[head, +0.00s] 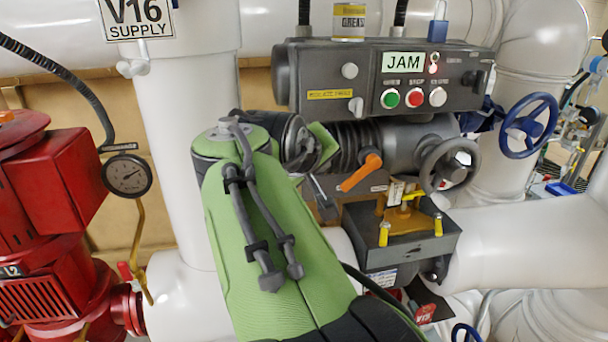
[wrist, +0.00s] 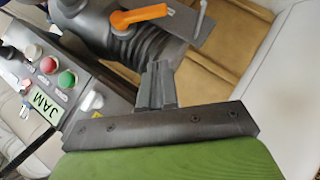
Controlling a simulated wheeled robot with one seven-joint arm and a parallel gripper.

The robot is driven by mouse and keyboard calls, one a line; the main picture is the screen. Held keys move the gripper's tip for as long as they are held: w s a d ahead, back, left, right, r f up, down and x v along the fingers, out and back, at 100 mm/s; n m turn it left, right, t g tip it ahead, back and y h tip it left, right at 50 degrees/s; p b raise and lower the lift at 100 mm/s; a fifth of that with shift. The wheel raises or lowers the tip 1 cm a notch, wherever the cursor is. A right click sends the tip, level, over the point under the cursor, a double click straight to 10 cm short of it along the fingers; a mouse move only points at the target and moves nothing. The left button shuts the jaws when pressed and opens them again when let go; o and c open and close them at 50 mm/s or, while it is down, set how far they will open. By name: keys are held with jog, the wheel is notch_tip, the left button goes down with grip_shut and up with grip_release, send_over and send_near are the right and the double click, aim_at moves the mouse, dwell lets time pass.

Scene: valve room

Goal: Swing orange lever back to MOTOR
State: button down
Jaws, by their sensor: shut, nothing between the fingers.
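The orange lever (head: 360,174) sits on the grey actuator body below the control box. In the head view its handle slants down and left from its hub. It also shows at the top of the wrist view (wrist: 138,17), beyond my fingers. My gripper (head: 325,205) is just left of the lever's tip in the head view, apart from it as far as I can tell. In the wrist view my gripper (wrist: 157,75) has its fingers together with nothing between them. I cannot read a MOTOR marking beside the lever.
The control box (head: 300,80) with a JAM display (head: 404,62) and buttons is above. A grey handwheel (head: 450,165) is right of the lever. A dark tray (head: 370,235) with yellow-handled parts is below. White pipes and a red pump (head: 50,220) flank the area.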

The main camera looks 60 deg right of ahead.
send_near(347, 187)
jog(key=w+d+r, duration=0.1)
jog(key=w+d, duration=0.2)
jog(key=d, duration=0.1)
jog(key=d+f, duration=0.1)
jog(key=s+d+f+b, duration=0.1)
jog(key=f, duration=0.1)
jog(key=shift+s, duration=0.15)
jog(key=shift+b, duration=0.3)
jog(key=shift+f+b, duration=0.85)
jog(key=shift+s+d+f+b, duration=0.15)
jog(key=shift+f+b, duration=0.1)
jog(key=shift+b, duration=0.05)
jog(key=shift+r, duration=0.1)
